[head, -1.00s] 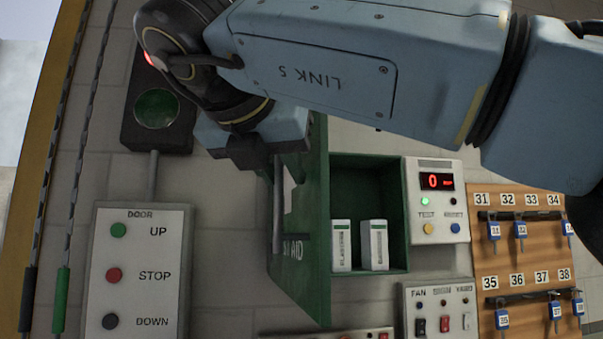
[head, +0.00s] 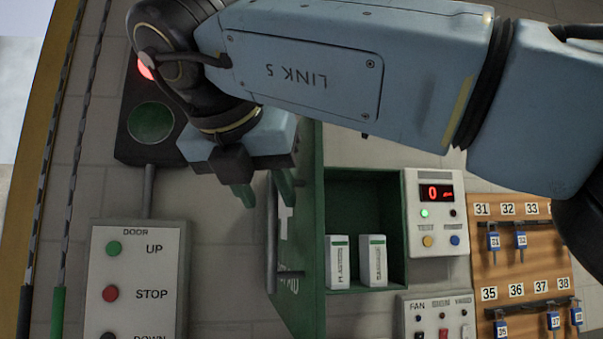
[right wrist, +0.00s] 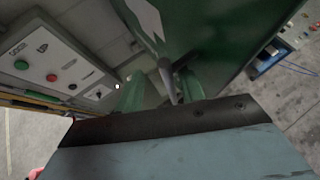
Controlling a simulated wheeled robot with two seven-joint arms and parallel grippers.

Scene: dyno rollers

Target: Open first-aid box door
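The green first-aid box (head: 365,185) on the wall is open, with two small white cartons (head: 373,262) inside. Its green door (head: 309,240) stands swung outward on the left, with a grey bar handle (head: 271,240) on its outer face. My right gripper (head: 265,192) is at the handle's upper end, its green fingers spread apart. In the right wrist view the handle (right wrist: 168,78) shows between the fingers, close to the right one; contact cannot be told. My left gripper is not in view.
A door control panel (head: 137,275) is at the lower left, below a dark signal box with a green lamp (head: 151,121). A red-digit meter (head: 436,212), a switch panel (head: 437,318) and a wooden key board (head: 520,260) are right of the box.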

